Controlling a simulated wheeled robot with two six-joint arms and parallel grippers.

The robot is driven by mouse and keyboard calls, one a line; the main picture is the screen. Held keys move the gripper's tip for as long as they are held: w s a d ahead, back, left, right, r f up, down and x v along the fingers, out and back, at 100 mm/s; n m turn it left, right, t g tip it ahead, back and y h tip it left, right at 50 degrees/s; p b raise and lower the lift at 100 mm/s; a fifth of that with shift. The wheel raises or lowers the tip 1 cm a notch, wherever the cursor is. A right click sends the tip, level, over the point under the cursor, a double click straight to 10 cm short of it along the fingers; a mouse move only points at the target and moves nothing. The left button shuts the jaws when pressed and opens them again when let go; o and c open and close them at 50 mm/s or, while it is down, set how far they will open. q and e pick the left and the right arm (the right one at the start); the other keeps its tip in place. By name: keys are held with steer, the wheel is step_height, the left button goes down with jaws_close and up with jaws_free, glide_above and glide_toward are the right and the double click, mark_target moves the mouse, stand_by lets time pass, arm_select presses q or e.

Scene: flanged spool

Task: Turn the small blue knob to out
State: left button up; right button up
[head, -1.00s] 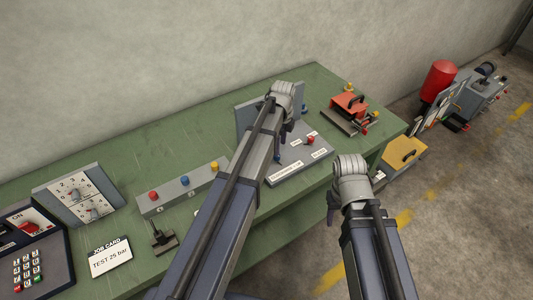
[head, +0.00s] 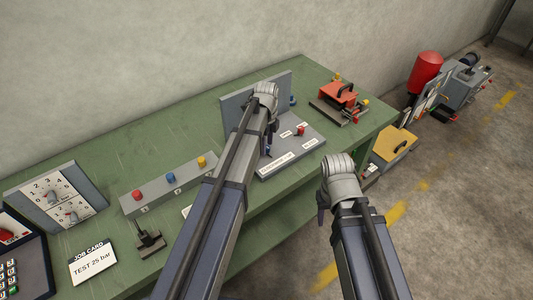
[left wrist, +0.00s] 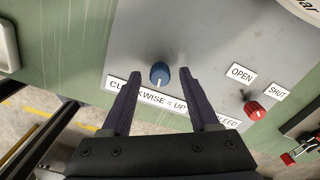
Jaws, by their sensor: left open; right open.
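In the left wrist view a small blue knob (left wrist: 159,73) stands on a grey panel, just above the label "CLOCKWISE = UP". My left gripper (left wrist: 157,78) is open, one finger on each side of the knob in the picture; I cannot tell whether either touches it. In the head view my left gripper (head: 269,142) is over the front left of the grey panel (head: 310,140) and largely hides that knob. Another blue piece (head: 292,100) shows at the panel's back. My right gripper (head: 321,205) is open and empty, in front of the bench edge. No "out" label is readable.
A red knob (left wrist: 255,110) with "OPEN" and "SHUT" labels is right of the blue one. An upright plate (head: 240,105) backs the panel. A button box (head: 160,185), dial panel (head: 60,195) and job card (head: 93,262) lie left; a red clamp-like device (head: 340,93) is right.

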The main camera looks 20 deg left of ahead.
arm_select(q)
steer(key=shift+f+b, duration=0.5)
steer(key=shift+f, duration=0.45)
steer(key=shift+c, duration=0.3)
jaws_close()
